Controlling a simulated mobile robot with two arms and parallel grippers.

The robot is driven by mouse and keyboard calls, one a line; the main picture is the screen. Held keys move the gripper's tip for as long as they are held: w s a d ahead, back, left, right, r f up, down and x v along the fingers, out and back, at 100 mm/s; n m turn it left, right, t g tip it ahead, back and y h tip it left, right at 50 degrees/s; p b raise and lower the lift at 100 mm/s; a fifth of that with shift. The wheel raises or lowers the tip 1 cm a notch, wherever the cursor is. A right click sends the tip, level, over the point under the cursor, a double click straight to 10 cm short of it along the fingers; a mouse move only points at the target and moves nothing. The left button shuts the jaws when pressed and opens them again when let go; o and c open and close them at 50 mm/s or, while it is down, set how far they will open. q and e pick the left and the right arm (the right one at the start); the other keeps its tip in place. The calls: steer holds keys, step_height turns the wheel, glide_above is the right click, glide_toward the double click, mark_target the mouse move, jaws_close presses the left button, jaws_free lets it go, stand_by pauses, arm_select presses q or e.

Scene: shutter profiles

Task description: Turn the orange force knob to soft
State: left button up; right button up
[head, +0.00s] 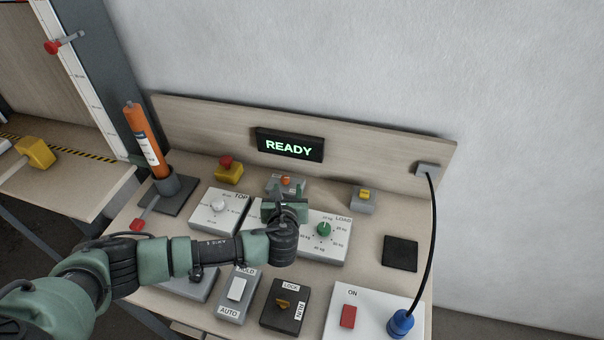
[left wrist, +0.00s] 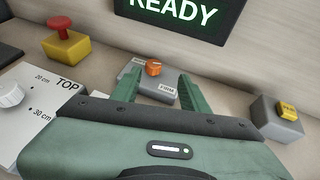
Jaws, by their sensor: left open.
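The orange force knob (head: 286,181) sits on a small grey box (head: 273,186) below the display in the head view. In the left wrist view the orange knob (left wrist: 153,67) shows from closer, with a FIRM label at its right front and another label, too small to read, at its back left. My left gripper (head: 285,197) is open and empty in front of the box. In the left wrist view its two green fingers (left wrist: 158,82) point toward the box, one on each side of the knob; I cannot tell whether they touch anything. My right gripper is not in view.
A READY display (head: 289,146) is on the backboard. A red button on a yellow base (head: 229,171) stands left, a yellow switch box (head: 363,198) right. The TOP dial box (head: 217,211) and the LOAD box with green knob (head: 324,230) lie near my arm. An orange cartridge (head: 146,140) stands far left.

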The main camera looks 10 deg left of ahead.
mark_target(285, 178)
arm_select(q)
steer(key=w+a, duration=0.1)
steer(key=w+a+f, duration=0.1)
steer(key=w, duration=0.1)
steer(key=shift+a+f, duration=0.1)
steer(key=shift+a, duration=0.05)
steer(key=x, duration=0.3)
steer(key=shift+d, duration=0.35)
steer(key=shift+w, duration=0.1)
steer(key=shift+a, duration=0.15)
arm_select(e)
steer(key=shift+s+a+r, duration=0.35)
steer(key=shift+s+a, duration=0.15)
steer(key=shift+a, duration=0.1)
